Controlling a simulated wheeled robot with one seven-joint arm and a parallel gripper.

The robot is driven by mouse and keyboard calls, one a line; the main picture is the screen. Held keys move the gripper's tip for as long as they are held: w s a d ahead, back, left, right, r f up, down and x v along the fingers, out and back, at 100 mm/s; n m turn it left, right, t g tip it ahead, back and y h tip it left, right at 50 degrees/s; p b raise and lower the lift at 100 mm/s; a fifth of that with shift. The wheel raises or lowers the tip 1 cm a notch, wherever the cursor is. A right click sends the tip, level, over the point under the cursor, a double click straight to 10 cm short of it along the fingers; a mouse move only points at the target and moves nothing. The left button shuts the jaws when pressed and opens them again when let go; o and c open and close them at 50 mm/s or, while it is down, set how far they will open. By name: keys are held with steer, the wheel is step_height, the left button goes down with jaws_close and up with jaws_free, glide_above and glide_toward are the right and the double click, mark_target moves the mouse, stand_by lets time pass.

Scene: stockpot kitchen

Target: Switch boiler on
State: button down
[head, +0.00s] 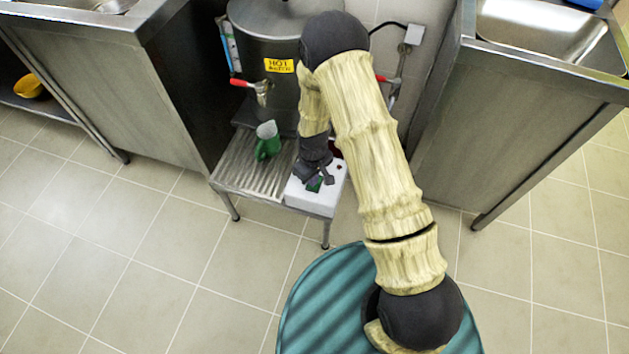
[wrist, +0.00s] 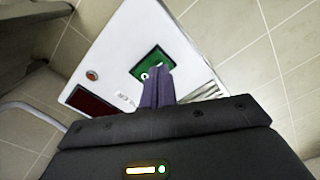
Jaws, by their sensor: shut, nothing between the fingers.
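The boiler (head: 258,55) is a large steel cylinder with a yellow "HOT WATER" label and a red-handled tap, standing at the back. A white control box (head: 318,203) sits at the right end of the low steel stand; it fills the middle of the wrist view (wrist: 120,50). The lamp's state is unclear.
Steel counters flank the stand on both sides, with a sink (head: 550,35) at right.

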steer(key=shift+f+b, duration=0.55)
steer(key=shift+f, duration=0.35)
stand_by(0.8)
steer(key=shift+r+p, duration=3.05)
steer(key=shift+r, duration=0.5)
steer(key=s+d+r+m, duration=0.1)
steer(key=d+r, duration=0.2)
steer(key=r, duration=0.3)
steer(key=s+d+r+m+t, duration=0.1)
steer(key=d+r+m, duration=0.1)
steer(key=r, duration=0.4)
steer(key=s+d+r+m, duration=0.1)
steer(key=d+r, duration=0.2)
steer(key=r, duration=0.3)
steer(key=s+d+r+m+t, duration=0.2)
steer(key=s+d+r+m, duration=0.3)
steer(key=s+r, duration=0.45)
step_height(320, 180, up, 26)
steer(key=n+p, duration=0.1)
steer(key=p, duration=2.4)
steer(key=shift+d+f, duration=0.2)
steer(key=shift+d, duration=0.1)
